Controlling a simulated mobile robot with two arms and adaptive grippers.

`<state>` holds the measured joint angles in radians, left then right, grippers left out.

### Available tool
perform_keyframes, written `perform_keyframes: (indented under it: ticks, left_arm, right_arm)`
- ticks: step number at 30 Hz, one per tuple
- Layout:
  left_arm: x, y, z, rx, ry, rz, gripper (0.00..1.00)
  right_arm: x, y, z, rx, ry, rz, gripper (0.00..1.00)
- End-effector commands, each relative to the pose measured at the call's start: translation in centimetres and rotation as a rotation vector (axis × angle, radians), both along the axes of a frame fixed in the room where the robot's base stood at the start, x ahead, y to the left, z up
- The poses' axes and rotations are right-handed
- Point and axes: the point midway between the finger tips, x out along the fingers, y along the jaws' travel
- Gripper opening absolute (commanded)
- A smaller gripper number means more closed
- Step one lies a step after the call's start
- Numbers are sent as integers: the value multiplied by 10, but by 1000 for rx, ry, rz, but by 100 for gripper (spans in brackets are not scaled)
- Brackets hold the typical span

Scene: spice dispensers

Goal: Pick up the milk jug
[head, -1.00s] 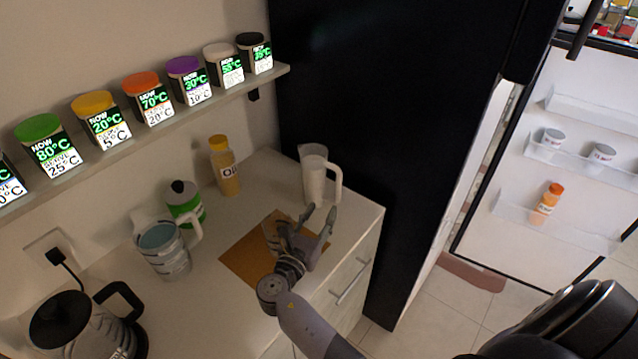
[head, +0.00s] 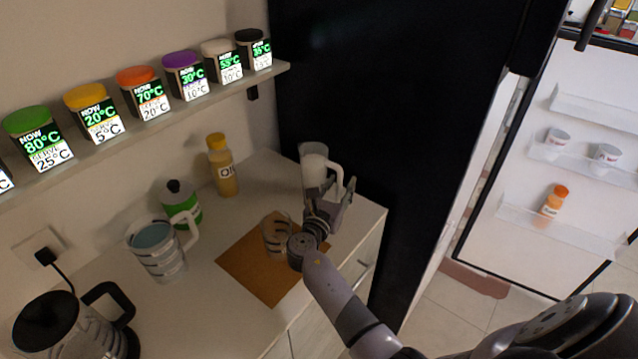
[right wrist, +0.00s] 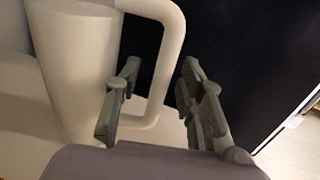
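The milk jug (head: 313,168), a clear jug with white contents and a pale handle, stands upright at the back right of the counter beside the dark fridge side. My right gripper (head: 330,208) is just in front of its handle side and hides part of its base. In the right wrist view the jug (right wrist: 80,65) is on the left and its handle (right wrist: 170,50) loops to the right. My right gripper (right wrist: 165,105) is open there, with the lower handle showing between its fingers. I cannot tell whether they touch it. My left gripper is not in view.
A clear glass (head: 275,237) stands on the brown mat (head: 262,275), close to my right wrist. An oil bottle (head: 223,165), green-white canister (head: 181,205), water jug (head: 160,250) and kettle (head: 70,325) stand to the left. A shelf of spice jars (head: 150,95) hangs above.

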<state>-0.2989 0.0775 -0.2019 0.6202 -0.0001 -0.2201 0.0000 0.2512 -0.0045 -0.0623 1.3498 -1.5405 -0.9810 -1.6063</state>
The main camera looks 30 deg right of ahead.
Motion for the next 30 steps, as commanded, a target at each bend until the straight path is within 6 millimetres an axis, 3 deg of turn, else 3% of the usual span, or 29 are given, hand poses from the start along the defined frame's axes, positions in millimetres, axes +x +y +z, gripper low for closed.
perform_keyframes:
  ticks: [3,19,30]
  left_arm:
    - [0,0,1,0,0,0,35]
    - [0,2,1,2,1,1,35]
    - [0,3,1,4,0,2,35]
  right_arm:
    - [0,1,0,1,1,0,36]
    - [0,1,0,1,0,1,1]
    - [0,1,0,1,0,1,0]
